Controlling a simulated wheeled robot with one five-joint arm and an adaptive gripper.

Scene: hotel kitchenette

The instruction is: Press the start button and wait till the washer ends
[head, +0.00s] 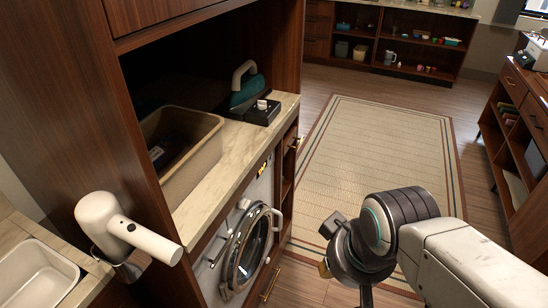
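The washer (228,212) is a white front-loader built in under the stone counter, left of the middle. Its round door (252,246) with a silver rim looks shut. A small display (263,166) with yellow marks glows on the upper front panel. The start button is too small to make out. My gripper (345,268) is dark and hangs to the right of the washer, apart from it, over the floor. It is seen from above and behind, so its fingers are mostly hidden and their opening does not show.
A beige bin (195,186), a teal iron (247,92) and a black tray (262,114) stand on the counter (225,190). A white hair dryer (115,228) juts out at lower left. A rug (375,150) covers the open floor; shelves (520,140) stand at right.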

